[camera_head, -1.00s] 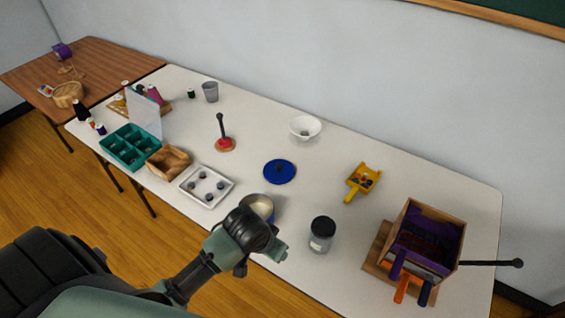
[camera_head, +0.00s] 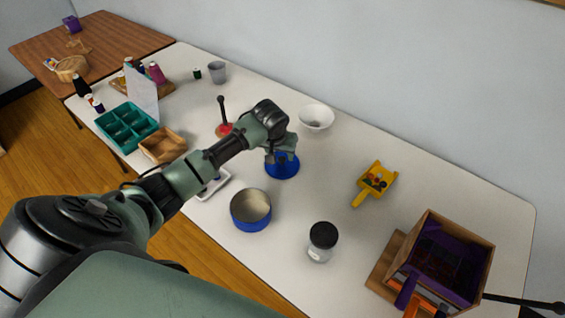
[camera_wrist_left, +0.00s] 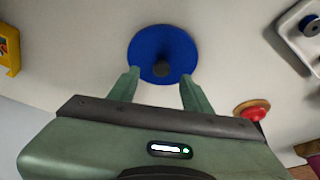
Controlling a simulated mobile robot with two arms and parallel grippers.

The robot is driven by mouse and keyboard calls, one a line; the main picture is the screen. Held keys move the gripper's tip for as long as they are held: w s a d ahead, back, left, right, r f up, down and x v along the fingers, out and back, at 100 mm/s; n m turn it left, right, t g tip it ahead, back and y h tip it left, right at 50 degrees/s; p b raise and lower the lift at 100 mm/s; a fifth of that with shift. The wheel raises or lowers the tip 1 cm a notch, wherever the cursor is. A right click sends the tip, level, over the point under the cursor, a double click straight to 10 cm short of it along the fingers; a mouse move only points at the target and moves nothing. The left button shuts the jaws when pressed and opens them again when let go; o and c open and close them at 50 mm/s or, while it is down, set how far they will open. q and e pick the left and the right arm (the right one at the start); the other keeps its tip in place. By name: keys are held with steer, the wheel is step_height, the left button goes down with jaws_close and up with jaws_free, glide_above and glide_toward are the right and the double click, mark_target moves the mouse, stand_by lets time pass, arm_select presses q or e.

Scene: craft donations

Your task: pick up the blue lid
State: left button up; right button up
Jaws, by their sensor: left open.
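The blue lid (camera_head: 283,168) lies flat on the white table, partly hidden behind my left gripper in the head view. In the left wrist view the round blue lid (camera_wrist_left: 150,48) shows a dark knob (camera_wrist_left: 162,68) at its middle. My left gripper (camera_head: 282,155) is over the lid. Its two open fingers (camera_wrist_left: 160,78) reach over the lid's near edge, one on each side of the knob. I see nothing held between them. My right gripper is not in view.
A blue-sided round tin (camera_head: 250,212) stands open in front of the lid. A white tray (camera_head: 212,186) is partly behind my arm.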

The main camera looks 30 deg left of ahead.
mark_target(282, 158)
arm_select(q)
steer(key=x, duration=0.4)
steer(key=shift+w+a+r, duration=0.1)
steer(key=shift+a, duration=0.05)
steer(key=shift+w+f, duration=0.15)
steer(key=shift+f, duration=0.3)
jaws_close()
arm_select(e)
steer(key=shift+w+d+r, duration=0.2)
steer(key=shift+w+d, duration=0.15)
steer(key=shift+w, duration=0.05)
arm_select(q)
steer(key=shift+r, duration=0.1)
